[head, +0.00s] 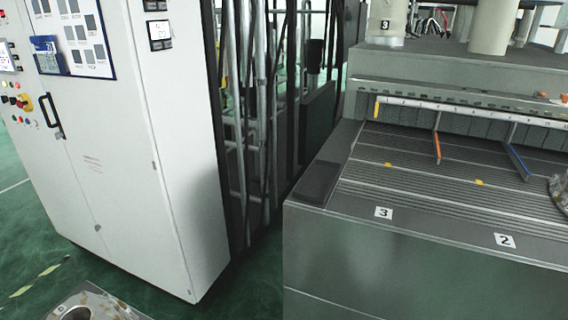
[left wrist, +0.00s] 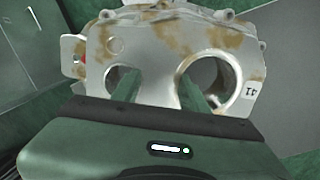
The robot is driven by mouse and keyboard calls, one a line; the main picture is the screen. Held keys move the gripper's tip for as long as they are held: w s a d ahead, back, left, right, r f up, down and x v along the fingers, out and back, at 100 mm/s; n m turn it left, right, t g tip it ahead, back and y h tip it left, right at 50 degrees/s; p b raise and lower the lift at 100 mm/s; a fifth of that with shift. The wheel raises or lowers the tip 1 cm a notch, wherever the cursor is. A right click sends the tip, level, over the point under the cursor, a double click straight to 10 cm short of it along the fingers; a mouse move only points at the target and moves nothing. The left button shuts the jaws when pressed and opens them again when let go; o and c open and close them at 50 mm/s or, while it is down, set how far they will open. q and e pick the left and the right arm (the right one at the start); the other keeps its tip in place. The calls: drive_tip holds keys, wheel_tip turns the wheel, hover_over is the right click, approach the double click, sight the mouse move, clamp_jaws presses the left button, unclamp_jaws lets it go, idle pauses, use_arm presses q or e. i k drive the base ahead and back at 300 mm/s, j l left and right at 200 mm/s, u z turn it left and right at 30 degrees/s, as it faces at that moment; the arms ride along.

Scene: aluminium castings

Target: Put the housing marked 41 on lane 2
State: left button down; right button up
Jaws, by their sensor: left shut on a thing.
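In the left wrist view, a silvery housing (left wrist: 145,45) with brown stains carries a white label 41, seen upside down. My left gripper (left wrist: 158,88) is shut on this housing, its green fingers showing at the housing's round openings. In the head view, part of a metal casting (head: 88,308) shows at the bottom left edge, mostly cut off. Lane 2 (head: 470,168) is a ribbed grey strip on the machine at the right, with a white label 2 (head: 505,240) on its front. My right gripper is in neither view.
An orange divider (head: 437,148) and a blue divider (head: 518,162) stand at the back of the lanes. Another casting (head: 558,190) sits at the right edge. A white cabinet (head: 130,170) stands at left; green floor lies before it.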

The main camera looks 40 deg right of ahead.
sight(484, 182)
drive_tip(key=z, duration=1.25)
drive_tip(key=l+z, duration=0.15)
drive_tip(key=z, duration=0.35)
drive_tip(key=l+z, duration=0.1)
drive_tip(key=z, duration=0.4)
drive_tip(key=i+l+z, duration=0.1)
drive_tip(key=z, duration=0.4)
